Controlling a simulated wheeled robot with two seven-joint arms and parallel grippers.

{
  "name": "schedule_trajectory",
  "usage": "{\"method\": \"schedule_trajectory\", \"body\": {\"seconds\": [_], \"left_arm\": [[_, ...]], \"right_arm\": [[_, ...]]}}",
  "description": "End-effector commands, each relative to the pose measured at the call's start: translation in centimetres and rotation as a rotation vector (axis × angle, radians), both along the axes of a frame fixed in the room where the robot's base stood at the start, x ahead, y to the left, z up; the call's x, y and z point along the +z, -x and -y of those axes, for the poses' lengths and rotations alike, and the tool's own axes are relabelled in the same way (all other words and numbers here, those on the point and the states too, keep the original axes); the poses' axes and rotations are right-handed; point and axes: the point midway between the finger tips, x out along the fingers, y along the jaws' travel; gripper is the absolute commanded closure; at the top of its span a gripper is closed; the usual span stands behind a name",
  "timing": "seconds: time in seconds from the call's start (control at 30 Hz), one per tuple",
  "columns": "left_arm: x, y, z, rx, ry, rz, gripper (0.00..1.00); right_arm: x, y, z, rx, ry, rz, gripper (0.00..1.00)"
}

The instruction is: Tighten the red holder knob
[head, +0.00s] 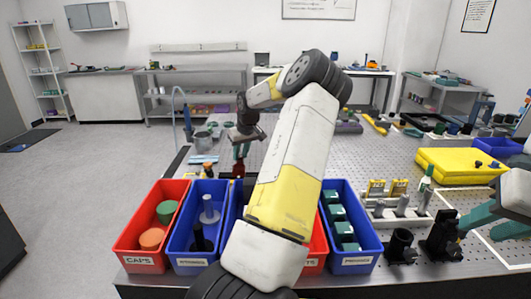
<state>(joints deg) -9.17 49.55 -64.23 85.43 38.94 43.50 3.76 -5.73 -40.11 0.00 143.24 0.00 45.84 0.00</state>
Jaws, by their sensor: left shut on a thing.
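My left gripper (239,157) points down at the far side of the bins, its teal fingers shut on a small dark red part (238,170), which looks like the red holder knob. The holder beneath is mostly hidden behind the bins and my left arm. My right gripper (466,232) comes in from the right edge, teal fingers beside a black upright fixture (440,240); whether it touches the fixture or is open is unclear.
Red (130,249) and blue (185,258) bins line the front edge, some hidden by my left arm. A second black fixture (401,244) and a stand with pale cylinders (403,205) are at right. A yellow case (462,165) lies behind.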

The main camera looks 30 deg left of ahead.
Motion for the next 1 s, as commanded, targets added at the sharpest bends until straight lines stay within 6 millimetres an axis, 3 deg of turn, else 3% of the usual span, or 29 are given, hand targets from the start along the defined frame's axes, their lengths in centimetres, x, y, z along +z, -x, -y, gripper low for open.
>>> {"method": "schedule_trajectory", "body": {"seconds": [1.0], "left_arm": [[0.11, 0.58, -1.08, -0.951, -0.003, 0.003, 1.0]], "right_arm": [[0.0, 0.0, 0.0, 0.0, 0.0, 0.0, 0.64]]}}
